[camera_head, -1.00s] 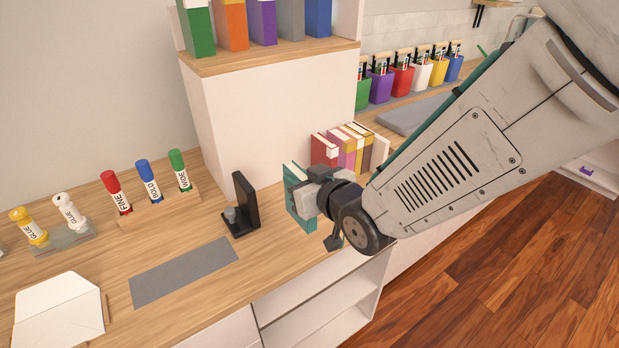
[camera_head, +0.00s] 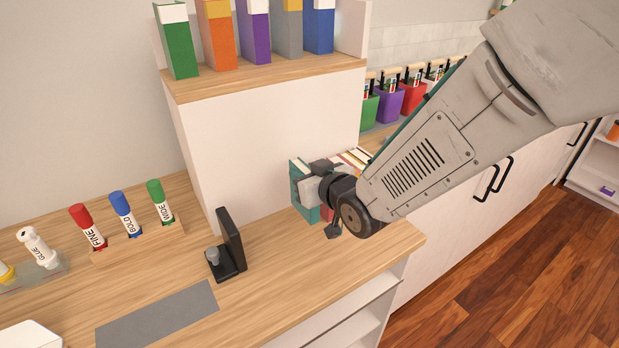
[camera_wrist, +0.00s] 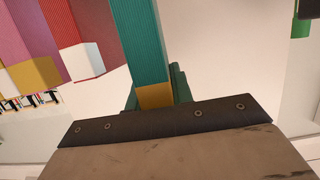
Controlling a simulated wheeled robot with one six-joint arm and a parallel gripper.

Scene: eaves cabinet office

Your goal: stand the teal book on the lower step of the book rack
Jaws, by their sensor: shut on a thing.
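My gripper (camera_head: 314,190) is shut on the teal book (camera_head: 298,186) and holds it roughly upright, beside the front right corner of the tall white block. In the wrist view the teal book (camera_wrist: 140,42) stretches away from the teal fingers (camera_wrist: 157,97), with a yellow band near them. A row of red, pink and yellow books (camera_head: 352,157) stands behind my gripper and is mostly hidden by it; these books also show at the upper left of the wrist view (camera_wrist: 62,30). I cannot make out the rack's lower step. Whether the teal book touches anything below is unclear.
The white block (camera_head: 265,140) has a wooden top with several upright books (camera_head: 255,40). A black bookend-like stand (camera_head: 230,245), markers (camera_head: 122,213) and a grey mat (camera_head: 158,315) are on the wooden counter. The counter below my gripper is clear.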

